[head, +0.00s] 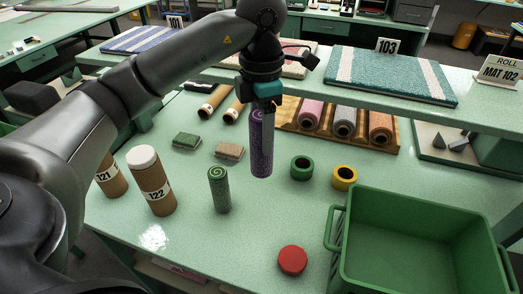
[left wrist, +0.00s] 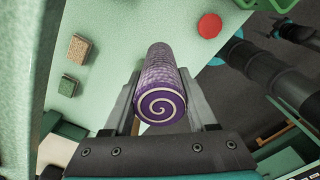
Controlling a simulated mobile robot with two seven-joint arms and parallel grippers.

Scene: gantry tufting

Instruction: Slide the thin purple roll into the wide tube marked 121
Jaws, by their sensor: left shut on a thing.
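The thin purple roll (head: 262,150) hangs upright from my left gripper (head: 263,104), above the green table. In the left wrist view, the roll's end with a pale spiral (left wrist: 160,107) sits between the two fingers of the gripper (left wrist: 163,100), which are shut on it. The wide brown tube marked 121 (head: 112,182) stands at the left of the table in the head view, well to the left of the roll. My left arm covers its upper part, so its mouth is hidden.
A tube marked 122 (head: 152,184) with a white cap stands beside tube 121. A green roll (head: 219,190) stands upright between the tubes and the purple roll. A red disc (head: 292,260), green tape (head: 301,168), yellow tape (head: 344,178) and a green crate (head: 336,240) are to the right.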

